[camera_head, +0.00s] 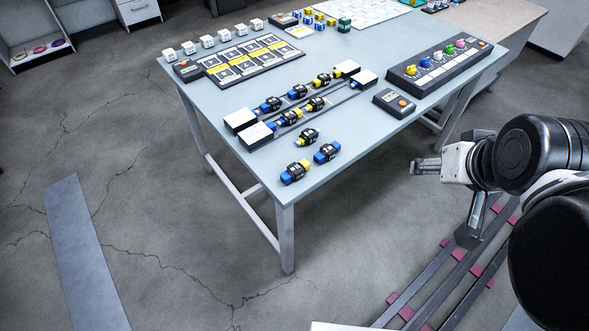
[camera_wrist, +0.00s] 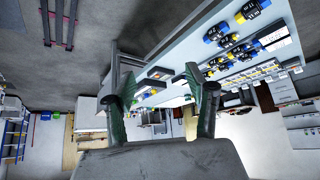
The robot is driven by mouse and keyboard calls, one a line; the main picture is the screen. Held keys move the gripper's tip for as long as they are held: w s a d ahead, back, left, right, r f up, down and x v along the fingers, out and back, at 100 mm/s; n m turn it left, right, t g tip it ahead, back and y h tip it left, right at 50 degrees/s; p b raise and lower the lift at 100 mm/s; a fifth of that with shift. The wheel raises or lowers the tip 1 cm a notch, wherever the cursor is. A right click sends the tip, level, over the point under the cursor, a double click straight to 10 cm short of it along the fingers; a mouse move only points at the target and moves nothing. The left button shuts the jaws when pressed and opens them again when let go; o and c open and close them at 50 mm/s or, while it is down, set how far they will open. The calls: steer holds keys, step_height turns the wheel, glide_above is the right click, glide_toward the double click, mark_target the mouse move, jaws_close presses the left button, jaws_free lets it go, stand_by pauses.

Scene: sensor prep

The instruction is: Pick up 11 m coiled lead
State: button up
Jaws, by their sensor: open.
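Several small coloured rings that look like coiled leads lie on a low shelf of a white open unit (camera_head: 36,28) at the far upper left of the head view. A pink-red coil (camera_head: 40,48) is among them, with others beside it. They are too small for me to read any length marking, so I cannot tell which is 11 m. My gripper (camera_wrist: 160,74) is open and empty in the wrist view, its two dark green fingers spread apart. In the head view my arm is at the right, beyond the table's right side and far from the coils.
A grey-blue table (camera_head: 225,122) fills the middle, carrying blue and yellow connectors, white-topped blocks, a panel with colored knobs (camera_head: 440,65) and a small box (camera_head: 394,101). Floor rails run at lower right. Open floor lies left of the table, with a flat grey strip (camera_head: 85,255).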

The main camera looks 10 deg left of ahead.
steer(key=shift+o, duration=0.2)
steer(key=o, duration=0.7)
